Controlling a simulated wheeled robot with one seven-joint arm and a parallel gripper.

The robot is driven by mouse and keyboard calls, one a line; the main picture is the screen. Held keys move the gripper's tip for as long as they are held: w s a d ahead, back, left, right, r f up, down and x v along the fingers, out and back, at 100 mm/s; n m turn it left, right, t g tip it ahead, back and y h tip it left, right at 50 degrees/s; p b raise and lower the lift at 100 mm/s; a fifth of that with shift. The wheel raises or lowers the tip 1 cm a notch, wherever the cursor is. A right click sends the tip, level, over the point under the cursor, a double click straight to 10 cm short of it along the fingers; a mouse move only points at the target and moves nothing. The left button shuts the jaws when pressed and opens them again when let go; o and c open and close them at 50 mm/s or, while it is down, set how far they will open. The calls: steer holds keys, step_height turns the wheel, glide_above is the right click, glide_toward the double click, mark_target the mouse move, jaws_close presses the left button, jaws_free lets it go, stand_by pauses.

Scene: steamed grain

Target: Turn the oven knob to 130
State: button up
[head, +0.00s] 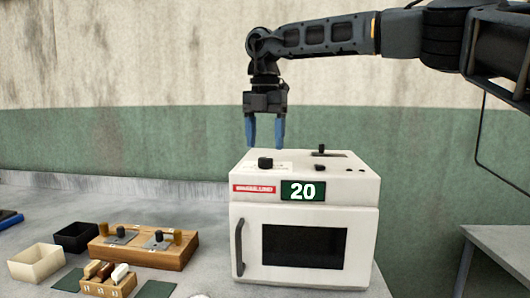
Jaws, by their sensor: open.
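The white oven (304,220) stands on the counter, its door with the dark window closed. Its green display (303,190) reads 20. A black knob (265,163) sits on the sloped top at the left. A second dark control (325,151) and small buttons are on the top further right. My gripper (264,132) points down above the oven's top left, over and slightly behind the black knob. Its two blue fingers are apart with nothing between them, and I see no contact with the knob.
A wooden block with dark knobs (143,251) stands left of the oven. In front of it is a small wooden holder (108,284). A cream box (36,264) and a black box (75,238) are further left. A grey table (503,240) stands at the right.

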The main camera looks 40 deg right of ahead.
mark_target(264, 158)
steer(key=shift+r, duration=1.8)
steer(key=shift+a+f, duration=0.1)
